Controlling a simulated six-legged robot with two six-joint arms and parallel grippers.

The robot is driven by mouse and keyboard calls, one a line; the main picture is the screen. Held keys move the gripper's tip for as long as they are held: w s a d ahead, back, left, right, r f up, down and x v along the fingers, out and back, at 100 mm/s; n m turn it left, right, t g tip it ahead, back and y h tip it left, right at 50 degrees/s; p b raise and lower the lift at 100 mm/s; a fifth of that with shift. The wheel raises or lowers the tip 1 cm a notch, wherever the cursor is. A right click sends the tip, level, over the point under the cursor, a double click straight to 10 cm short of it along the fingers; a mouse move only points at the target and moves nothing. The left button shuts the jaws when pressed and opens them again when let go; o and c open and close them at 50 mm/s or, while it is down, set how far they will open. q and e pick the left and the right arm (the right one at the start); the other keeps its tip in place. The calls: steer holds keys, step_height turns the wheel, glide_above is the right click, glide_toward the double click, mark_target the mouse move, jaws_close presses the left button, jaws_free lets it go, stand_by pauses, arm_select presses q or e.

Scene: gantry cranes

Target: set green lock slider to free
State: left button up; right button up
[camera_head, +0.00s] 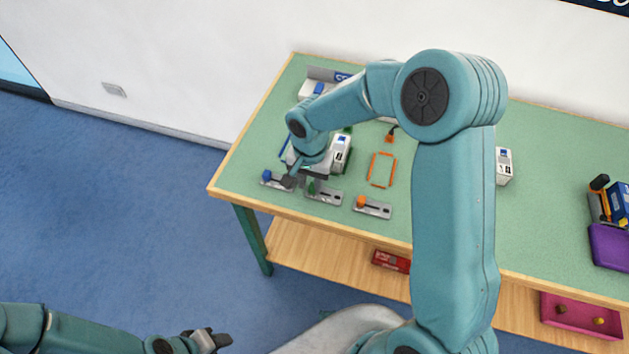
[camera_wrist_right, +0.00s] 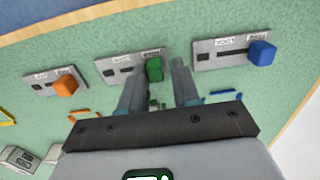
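The green lock slider is a metal plate (camera_head: 327,196) with a slot and a green knob (camera_wrist_right: 154,69), near the front edge of the table. In the wrist view the knob sits at the right end of its slot; the small labels are hard to read. My right gripper (camera_wrist_right: 160,78) is open, with one finger on each side of the green knob and a gap visible on the right side. In the head view my right gripper (camera_head: 297,177) comes down beside the plate and partly hides it. My left gripper (camera_head: 209,340) is low at the left, away from the table, its opening unclear.
A blue-knob slider (camera_wrist_right: 262,53) and an orange-knob slider (camera_wrist_right: 65,85) flank the green one. White blocks (camera_head: 340,150) and an orange frame (camera_head: 381,169) lie behind. A purple bin (camera_head: 608,246) stands at the right. The green tabletop right of the orange frame is partly hidden by my arm.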

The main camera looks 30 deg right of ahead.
mark_target(311, 185)
steer(key=shift+o, duration=0.7)
step_height(311, 185, up, 16)
steer(key=shift+r+p, duration=0.2)
steer(key=shift+p, duration=0.2)
